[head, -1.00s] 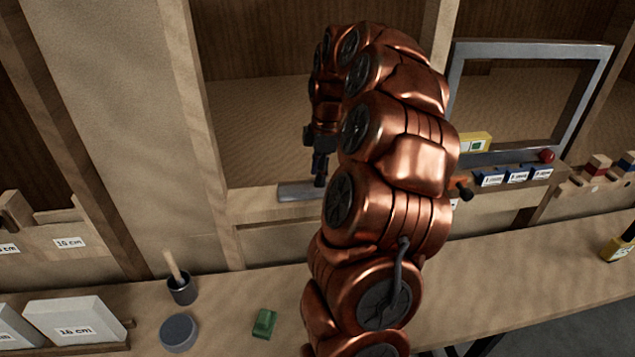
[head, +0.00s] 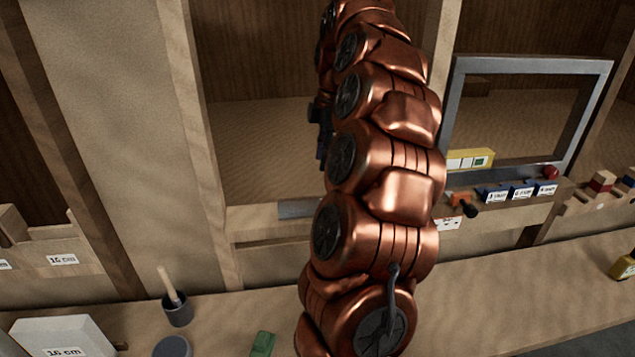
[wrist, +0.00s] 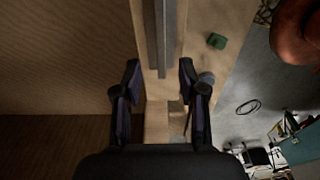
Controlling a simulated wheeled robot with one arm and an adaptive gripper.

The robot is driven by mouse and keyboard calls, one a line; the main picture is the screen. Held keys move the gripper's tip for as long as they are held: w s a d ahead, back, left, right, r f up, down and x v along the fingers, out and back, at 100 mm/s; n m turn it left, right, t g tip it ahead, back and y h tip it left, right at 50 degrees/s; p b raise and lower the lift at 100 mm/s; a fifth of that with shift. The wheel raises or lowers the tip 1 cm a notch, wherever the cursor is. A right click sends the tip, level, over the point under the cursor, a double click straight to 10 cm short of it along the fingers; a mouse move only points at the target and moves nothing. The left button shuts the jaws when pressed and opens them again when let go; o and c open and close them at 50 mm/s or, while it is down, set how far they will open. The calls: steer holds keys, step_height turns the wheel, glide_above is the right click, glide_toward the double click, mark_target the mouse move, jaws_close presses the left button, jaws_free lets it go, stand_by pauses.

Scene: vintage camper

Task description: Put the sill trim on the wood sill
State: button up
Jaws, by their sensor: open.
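The sill trim (head: 298,208), a flat grey metal strip, lies along the wood sill (head: 258,219) of the middle opening. My arm hides its right part. In the wrist view the trim (wrist: 161,35) runs lengthwise on the pale wood sill (wrist: 178,88), with its near end in line with the gap between my fingers. My gripper (wrist: 159,66) is open, its two dark fingers apart and nothing held. In the head view my gripper (head: 322,135) is partly hidden by my arm and stands above the trim, apart from it.
A grey metal frame (head: 451,115) stands in the right opening, with a yellow block (head: 470,159) and blue labelled blocks (head: 520,191) by it. On the bench are a cup with a stick (head: 178,311), a green block (head: 263,344) and a white 16 cm block (head: 62,335).

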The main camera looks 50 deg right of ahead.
steer(key=shift+r, duration=0.1)
steer(key=s+a+f+m+g, duration=0.1)
steer(key=s+a+m, duration=0.1)
steer(key=a, duration=1)
steer(key=s+a+f+m, duration=0.1)
steer(key=s+a+f, duration=0.15)
steer(key=a, duration=0.95)
steer(key=s+a+f+m, duration=0.3)
steer(key=s+a+f, duration=0.2)
steer(key=s, duration=0.4)
steer(key=s+a+f+m+g+h, duration=0.1)
steer(key=s+a+f+m, duration=0.3)
steer(key=s, duration=0.5)
steer(key=shift+s+a+f+m+g, duration=0.2)
steer(key=shift+a+f+m+g, duration=0.15)
steer(key=shift+f, duration=0.1)
steer(key=shift+d, duration=0.1)
